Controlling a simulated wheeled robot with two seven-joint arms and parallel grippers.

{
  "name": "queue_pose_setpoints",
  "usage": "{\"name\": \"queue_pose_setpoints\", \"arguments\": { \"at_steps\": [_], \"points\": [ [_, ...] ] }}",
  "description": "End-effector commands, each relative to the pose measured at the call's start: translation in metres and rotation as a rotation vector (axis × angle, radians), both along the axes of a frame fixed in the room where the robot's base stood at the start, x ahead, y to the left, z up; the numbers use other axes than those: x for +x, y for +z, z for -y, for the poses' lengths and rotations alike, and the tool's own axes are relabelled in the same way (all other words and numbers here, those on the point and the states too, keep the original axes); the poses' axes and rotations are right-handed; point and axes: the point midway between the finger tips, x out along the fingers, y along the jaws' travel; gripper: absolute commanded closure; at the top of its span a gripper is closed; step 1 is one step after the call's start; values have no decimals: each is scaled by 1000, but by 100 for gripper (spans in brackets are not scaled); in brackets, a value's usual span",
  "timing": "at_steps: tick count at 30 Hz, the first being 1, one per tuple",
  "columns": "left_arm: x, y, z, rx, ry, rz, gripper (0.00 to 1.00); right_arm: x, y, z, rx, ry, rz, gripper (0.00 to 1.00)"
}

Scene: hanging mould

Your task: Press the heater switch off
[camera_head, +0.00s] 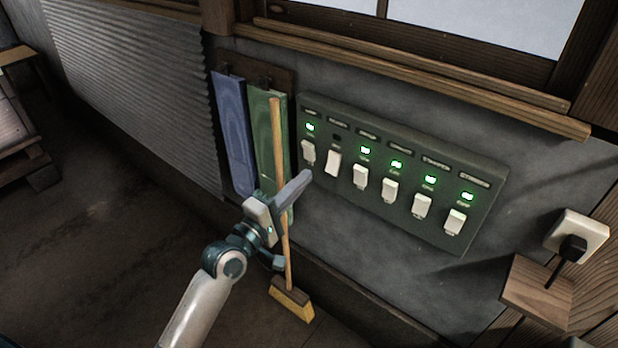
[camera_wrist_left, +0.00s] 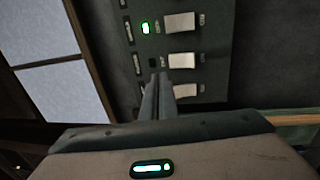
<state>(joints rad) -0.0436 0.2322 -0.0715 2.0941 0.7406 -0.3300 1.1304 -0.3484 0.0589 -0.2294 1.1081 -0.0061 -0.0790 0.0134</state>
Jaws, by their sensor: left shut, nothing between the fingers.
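A dark green switch panel (camera_head: 475,170) is mounted on the grey wall, with a row of white rocker switches, each under a small lamp and label. The labels are too small to read, so I cannot tell which is the heater switch. The second switch from the left (camera_head: 333,163) has a dark lamp and tilts differently; the other lamps glow green. My left gripper (camera_head: 306,176) is shut and empty, its tips just below the leftmost switch (camera_head: 308,152). In the left wrist view its fingers (camera_wrist_left: 163,78) overlap the panel near the dark-lamp switch (camera_wrist_left: 182,61); contact is unclear.
A blue board (camera_head: 232,130) and a green board (camera_head: 262,135) hang left of the panel. A broom (camera_head: 292,298) leans there. A white socket with a black plug (camera_head: 573,248) and a wooden block (camera_head: 538,290) are at right. A window ledge (camera_head: 430,75) runs above.

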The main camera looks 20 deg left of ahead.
Motion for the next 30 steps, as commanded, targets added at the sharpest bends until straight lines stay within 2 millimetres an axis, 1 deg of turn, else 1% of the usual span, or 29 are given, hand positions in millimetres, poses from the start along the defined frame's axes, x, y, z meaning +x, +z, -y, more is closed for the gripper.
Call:
{"name": "queue_pose_setpoints", "arguments": {
  "at_steps": [3,6,10,15,27,30],
  "points": [
    [-18,3,-6,0,0,-1,100,-1,-3,2,-3,-2,-11,69],
    [-29,5,-11,0,1,-1,100,-1,-4,3,-7,-3,-18,69],
    [-38,8,-14,1,0,0,100,-2,-5,4,-9,-3,-25,69],
    [-42,9,-15,1,0,-1,100,-2,-5,5,-9,-4,-28,69],
    [-41,9,-15,1,0,-1,100,-2,-5,4,-10,-3,-28,69],
    [-40,5,-16,8,4,-5,100,-2,-5,5,-9,-4,-28,69]
  ]
}}
